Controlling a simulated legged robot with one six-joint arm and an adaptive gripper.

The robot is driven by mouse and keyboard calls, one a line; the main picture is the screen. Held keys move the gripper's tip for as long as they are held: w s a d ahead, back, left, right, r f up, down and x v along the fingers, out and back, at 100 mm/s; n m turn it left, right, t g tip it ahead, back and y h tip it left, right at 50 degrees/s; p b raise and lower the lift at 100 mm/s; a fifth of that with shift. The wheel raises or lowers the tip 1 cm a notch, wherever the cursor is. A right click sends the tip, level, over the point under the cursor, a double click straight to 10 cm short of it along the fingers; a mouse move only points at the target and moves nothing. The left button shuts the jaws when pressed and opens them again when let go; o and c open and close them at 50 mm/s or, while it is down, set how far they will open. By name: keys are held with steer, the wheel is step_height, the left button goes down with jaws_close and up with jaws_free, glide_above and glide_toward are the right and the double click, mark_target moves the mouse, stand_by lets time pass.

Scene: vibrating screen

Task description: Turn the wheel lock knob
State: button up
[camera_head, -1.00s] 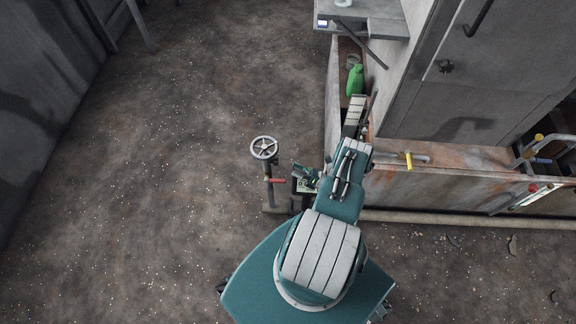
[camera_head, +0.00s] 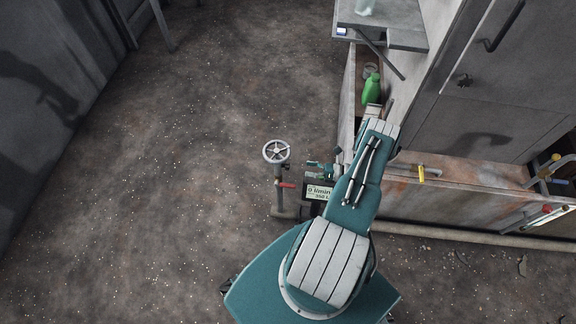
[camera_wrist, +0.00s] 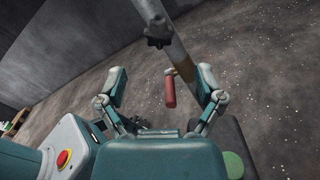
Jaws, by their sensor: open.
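A grey spoked handwheel (camera_head: 276,151) stands on an upright pipe left of my arm in the head view. A small dark knob (camera_head: 287,167) sits just below the wheel on its right side. In the wrist view a dark lobed knob (camera_wrist: 158,40) is on the slanting grey pipe, beyond my fingertips. A red handle (camera_wrist: 169,92) hangs below it, between my fingers in the picture; it also shows in the head view (camera_head: 287,185). My gripper (camera_wrist: 162,72) is open and empty, its fingers spread to either side. In the head view my gripper is small, right of the wheel post.
A low rusty-topped wall (camera_head: 455,190) with a pipe at its foot runs to the right. A green bottle (camera_head: 371,88) stands near a grey ledge (camera_head: 385,28). A yellow-handled valve (camera_head: 421,174) is on the wall top. The floor left of the wheel is clear.

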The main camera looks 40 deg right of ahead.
mark_target(288, 166)
steer(key=x, duration=0.8)
steer(key=shift+w, duration=0.1)
steer(key=c, duration=1.1)
